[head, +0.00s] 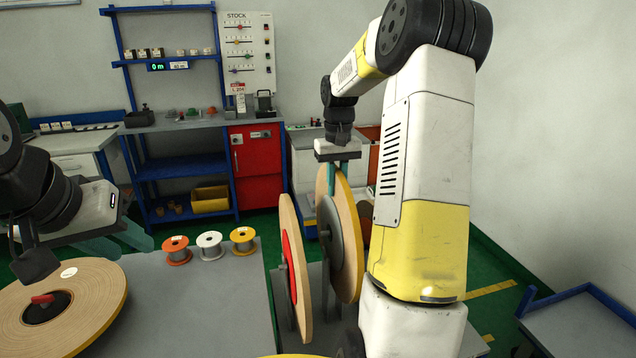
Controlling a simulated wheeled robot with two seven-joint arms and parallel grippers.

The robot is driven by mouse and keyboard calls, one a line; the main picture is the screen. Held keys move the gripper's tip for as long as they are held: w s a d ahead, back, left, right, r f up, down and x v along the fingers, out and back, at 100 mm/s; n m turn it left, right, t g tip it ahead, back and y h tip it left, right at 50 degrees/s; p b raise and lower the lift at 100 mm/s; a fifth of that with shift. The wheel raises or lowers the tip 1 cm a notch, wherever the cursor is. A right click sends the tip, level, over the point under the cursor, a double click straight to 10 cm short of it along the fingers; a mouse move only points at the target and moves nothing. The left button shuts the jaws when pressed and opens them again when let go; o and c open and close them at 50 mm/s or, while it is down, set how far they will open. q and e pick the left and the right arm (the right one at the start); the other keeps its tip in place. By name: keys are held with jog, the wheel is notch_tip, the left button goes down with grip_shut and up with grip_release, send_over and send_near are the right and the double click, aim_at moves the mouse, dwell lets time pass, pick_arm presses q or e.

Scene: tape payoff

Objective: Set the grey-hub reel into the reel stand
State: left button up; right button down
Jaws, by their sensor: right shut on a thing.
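The grey-hub reel (350,245) is a wide tan disc standing upright, with a grey hub plate facing left. My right gripper (340,170) points down and is shut on its top rim. The reel is at the grey reel stand (315,285), to the right of a red-hub reel (290,270) that also stands upright there. My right arm hides the area just to the right, and I cannot tell whether the reel rests in the stand. My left gripper (118,243) is at the left, its teal fingers apart and empty, above and behind a reel lying flat.
The flat tan reel (95,300) with a dark centre and red knob lies on the grey table (200,310). Small orange (176,250), white (210,245) and yellow (242,240) spools stand at the table's back edge. Shelves (175,165) and a red cabinet (255,160) are behind.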

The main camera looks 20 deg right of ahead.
aim_at(336, 200)
jog(key=shift+f, duration=0.1)
dwell(0.3)
jog(key=shift+w+f, duration=0.1)
jog(key=shift+f, duration=4.55)
jog(key=c, duration=1.3)
grip_release()
jog(key=shift+f, duration=0.15)
jog(key=shift+r, duration=4)
